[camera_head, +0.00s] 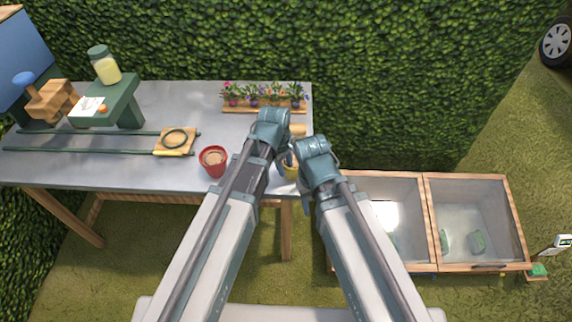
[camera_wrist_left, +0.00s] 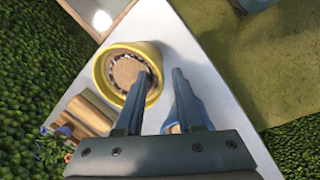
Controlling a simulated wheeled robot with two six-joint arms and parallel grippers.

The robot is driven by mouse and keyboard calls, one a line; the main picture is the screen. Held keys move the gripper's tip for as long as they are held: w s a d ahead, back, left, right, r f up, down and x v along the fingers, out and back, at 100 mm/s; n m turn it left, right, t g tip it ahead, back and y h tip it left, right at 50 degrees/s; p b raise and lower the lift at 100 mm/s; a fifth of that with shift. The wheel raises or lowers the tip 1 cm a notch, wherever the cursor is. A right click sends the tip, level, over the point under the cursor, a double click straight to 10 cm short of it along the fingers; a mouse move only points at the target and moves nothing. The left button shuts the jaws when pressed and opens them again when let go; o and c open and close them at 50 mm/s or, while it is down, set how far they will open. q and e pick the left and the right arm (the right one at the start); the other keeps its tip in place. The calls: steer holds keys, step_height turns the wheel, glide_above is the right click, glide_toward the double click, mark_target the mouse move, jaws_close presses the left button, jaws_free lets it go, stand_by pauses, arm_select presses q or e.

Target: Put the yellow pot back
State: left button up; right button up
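The yellow pot (camera_head: 290,168) stands on the grey table near its front right corner, partly hidden by my arms. In the left wrist view the yellow pot (camera_wrist_left: 104,84) is seen from above with brown soil inside. My left gripper (camera_head: 279,160) is at the pot. In the wrist view its fingers (camera_wrist_left: 161,72) are apart, one overlapping the pot's inside and the other beyond the rim, with the near wall showing between them. I cannot tell whether they touch it. My right gripper (camera_head: 307,200) hangs beside the table's right edge; its fingers are mostly hidden.
A red pot (camera_head: 213,162) stands to the left on the table (camera_head: 150,173). A wooden rack (camera_head: 240,109) of several flowers is at the back. A green stand (camera_head: 118,98) holds a jar. Wooden-framed glass boxes (camera_head: 428,215) stand to the right.

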arm_select(q)
step_height(320, 180, up, 10)
steer(key=s+a+p, duration=0.1)
steer(key=p, duration=0.7)
steer(key=shift+s+p, duration=0.25)
steer(key=shift+p, duration=0.15)
steer(key=shift+f, duration=0.1)
steer(key=s+a+m+g+y, duration=0.1)
steer(key=s+a+m, duration=0.2)
steer(key=a+m, duration=0.3)
steer(key=s+a+m, duration=0.3)
steer(key=a+m, duration=0.2)
steer(key=a, duration=0.3)
steer(key=s+d+m+g+y, duration=0.1)
steer(key=s+d+m, duration=0.2)
steer(key=d, duration=0.8)
steer(key=s, duration=0.2)
steer(key=shift+s+d+m, duration=0.3)
steer(key=shift+s, duration=0.1)
steer(key=shift+f, duration=0.1)
